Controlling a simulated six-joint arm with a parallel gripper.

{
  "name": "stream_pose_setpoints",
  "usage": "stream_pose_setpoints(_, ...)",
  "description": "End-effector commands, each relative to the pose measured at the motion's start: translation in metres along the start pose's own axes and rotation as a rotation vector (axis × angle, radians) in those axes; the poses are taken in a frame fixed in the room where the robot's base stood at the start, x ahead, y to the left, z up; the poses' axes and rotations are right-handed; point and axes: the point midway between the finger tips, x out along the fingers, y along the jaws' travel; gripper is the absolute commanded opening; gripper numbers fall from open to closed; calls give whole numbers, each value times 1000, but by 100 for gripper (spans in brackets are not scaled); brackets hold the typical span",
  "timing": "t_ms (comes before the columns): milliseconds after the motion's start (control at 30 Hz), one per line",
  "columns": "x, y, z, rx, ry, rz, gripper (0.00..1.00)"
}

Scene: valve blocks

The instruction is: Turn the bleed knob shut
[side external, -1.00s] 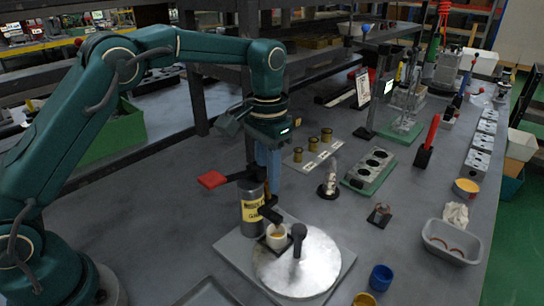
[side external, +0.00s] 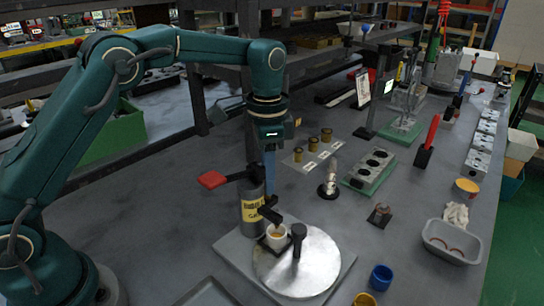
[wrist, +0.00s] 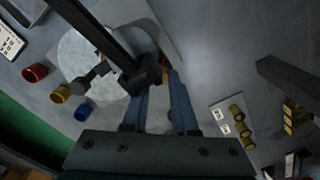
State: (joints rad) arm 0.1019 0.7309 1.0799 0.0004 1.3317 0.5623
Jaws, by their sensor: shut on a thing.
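My gripper (side external: 270,178) points straight down, with its blue fingers beside the top of a grey canister (side external: 251,212) that has a yellow label. The fingers also show in the wrist view (wrist: 161,88), and they are shut on a small part. I take this part to be the bleed knob; the fingers and a dark block hide most of it. A black spout (side external: 269,211) sticks out of the canister above a small white cup (side external: 277,238) with orange-brown contents. A red-handled lever (side external: 212,180) reaches left from the canister top.
A round silver plate (side external: 310,268) with a black upright post stands right of the cup. Blue (side external: 381,276) and yellow (side external: 364,299) cups sit in front. A green block with dark holes (side external: 370,168) and brass pieces (side external: 313,144) lie behind. Open table lies left of the canister.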

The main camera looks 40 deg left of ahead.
Motion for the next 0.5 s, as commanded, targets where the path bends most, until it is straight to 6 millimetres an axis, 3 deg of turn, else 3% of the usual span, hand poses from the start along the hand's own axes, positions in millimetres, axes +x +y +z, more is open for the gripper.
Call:
stream_pose_setpoints(300, -2, 0, -1, 0, 6, -2, 0)
stream_pose_setpoints(333, -2, 0, -1, 0, 6, -2, 30)
stream_pose_setpoints(400, -1, 0, -1, 0, 5, -2, 56)
stream_pose_setpoints(500, -1, 0, -1, 0, 4, -1, 56)
